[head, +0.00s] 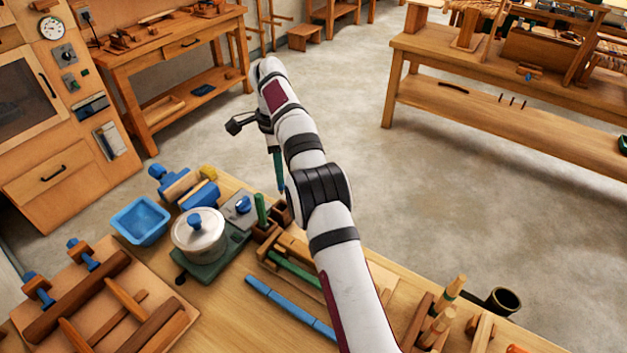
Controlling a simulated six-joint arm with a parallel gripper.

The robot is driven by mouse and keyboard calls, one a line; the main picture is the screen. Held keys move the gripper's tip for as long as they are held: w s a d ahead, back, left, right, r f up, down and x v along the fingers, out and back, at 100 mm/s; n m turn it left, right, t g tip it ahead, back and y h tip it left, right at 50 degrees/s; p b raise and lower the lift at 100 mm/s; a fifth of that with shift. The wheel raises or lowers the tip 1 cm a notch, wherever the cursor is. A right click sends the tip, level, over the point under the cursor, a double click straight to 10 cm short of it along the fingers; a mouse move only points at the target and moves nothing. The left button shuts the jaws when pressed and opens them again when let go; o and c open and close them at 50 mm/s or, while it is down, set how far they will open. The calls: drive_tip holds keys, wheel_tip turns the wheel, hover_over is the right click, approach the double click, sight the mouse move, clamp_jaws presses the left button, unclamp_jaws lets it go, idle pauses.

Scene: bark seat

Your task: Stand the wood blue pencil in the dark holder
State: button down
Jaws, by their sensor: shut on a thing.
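My gripper (273,143) is high over the far edge of the table, partly hidden by my own arm. It is shut on a slim dark blue-teal stick, which looks like the blue pencil (280,172). The pencil hangs nearly upright below the fingers. Its lower end is close to my arm's elbow, above a small dark brown wooden holder (268,232). A green stick (262,208) stands upright at that holder. My arm hides part of the holder, and I cannot tell the gap between the pencil and it.
A lidded pot (199,236), a blue bowl (141,220) and a grey block with a blue knob (239,208) stand left of the holder. A long blue stick (290,305) lies in front. A dark cup (503,300) stands at the right. Bare floor lies beyond the table.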

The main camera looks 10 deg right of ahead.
drive_tip(key=shift+w+a+f, duration=0.1)
drive_tip(key=shift+a+f, duration=0.05)
drive_tip(key=shift+a, duration=0.1)
drive_tip(key=shift+f, duration=4.55)
drive_tip(key=shift+f, duration=0.4)
drive_tip(key=c, duration=0.7)
unclamp_jaws()
drive_tip(key=o, duration=0.3)
drive_tip(key=shift+r, duration=3.5)
